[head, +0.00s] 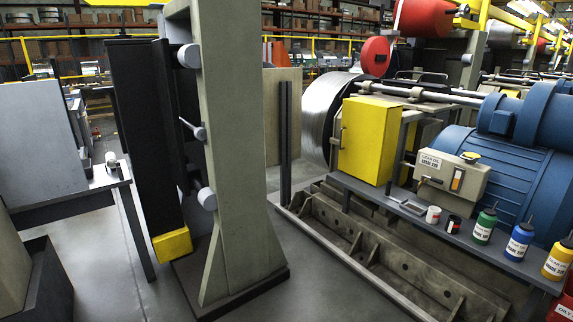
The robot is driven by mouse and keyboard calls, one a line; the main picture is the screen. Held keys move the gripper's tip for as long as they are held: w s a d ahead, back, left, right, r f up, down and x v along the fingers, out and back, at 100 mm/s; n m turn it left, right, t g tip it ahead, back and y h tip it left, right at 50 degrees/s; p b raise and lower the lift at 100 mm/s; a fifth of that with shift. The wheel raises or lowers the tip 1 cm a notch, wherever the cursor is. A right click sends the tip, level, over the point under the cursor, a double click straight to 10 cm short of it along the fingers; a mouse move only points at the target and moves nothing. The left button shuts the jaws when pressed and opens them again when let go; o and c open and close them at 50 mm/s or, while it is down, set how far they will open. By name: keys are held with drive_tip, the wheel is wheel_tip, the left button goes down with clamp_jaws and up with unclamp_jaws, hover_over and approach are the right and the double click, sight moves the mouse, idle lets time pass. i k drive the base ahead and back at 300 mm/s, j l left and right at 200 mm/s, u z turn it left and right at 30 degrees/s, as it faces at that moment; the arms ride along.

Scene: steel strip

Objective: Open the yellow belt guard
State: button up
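The yellow belt guard (368,138) is a box standing on the machine frame right of centre in the head view. Its front panel looks shut, and a thin upright handle (341,137) shows near that panel's left edge. A large shiny metal coil (325,105) lies just behind and left of it. What is inside the guard is hidden. My gripper is not in view.
A tall grey-green post (237,140) with a black panel (150,135) stands left of the guard. A low steel bed frame (400,250) lies before the guard. Floor (300,290) at front centre is clear.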

sight(363, 127)
drive_tip(key=i+u, duration=0.2)
drive_tip(key=i, duration=1.9)
drive_tip(key=i+z, duration=0.2)
drive_tip(key=i, duration=0.35)
drive_tip(key=i+j+z, duration=0.2)
drive_tip(key=i, duration=0.3)
drive_tip(key=i+j+z, duration=0.2)
drive_tip(key=i, duration=0.35)
drive_tip(key=i+j+z, duration=0.2)
drive_tip(key=i+j, duration=0.2)
drive_tip(key=i, duration=0.1)
